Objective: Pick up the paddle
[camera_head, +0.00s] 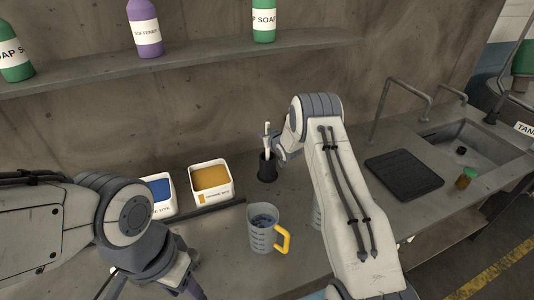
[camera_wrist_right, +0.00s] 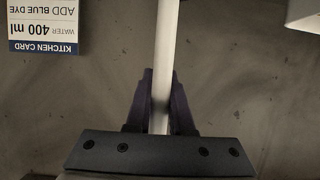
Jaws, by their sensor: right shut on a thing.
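The paddle's pale, thin shaft (camera_head: 267,133) stands upright at the black holder cup (camera_head: 267,168) on the counter. My right gripper (camera_head: 274,150) is at the shaft just above the cup. In the right wrist view the gripper (camera_wrist_right: 161,105) is shut on the white shaft (camera_wrist_right: 167,45), which runs between its two dark fingers. The paddle's lower end is hidden, and I cannot tell whether it is still inside the cup. My left gripper (camera_head: 160,285) is low at the left, partly cut off by the bottom edge; its fingertips do not show clearly.
A jug with a yellow handle (camera_head: 282,238) stands in front of the cup. Tubs of orange dye (camera_head: 212,195) and blue dye (camera_head: 160,210) stand left. A black mat (camera_head: 404,174), a green-lidded jar (camera_head: 465,178) and a sink (camera_head: 470,142) are right. Bottles line the shelf (camera_head: 190,58).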

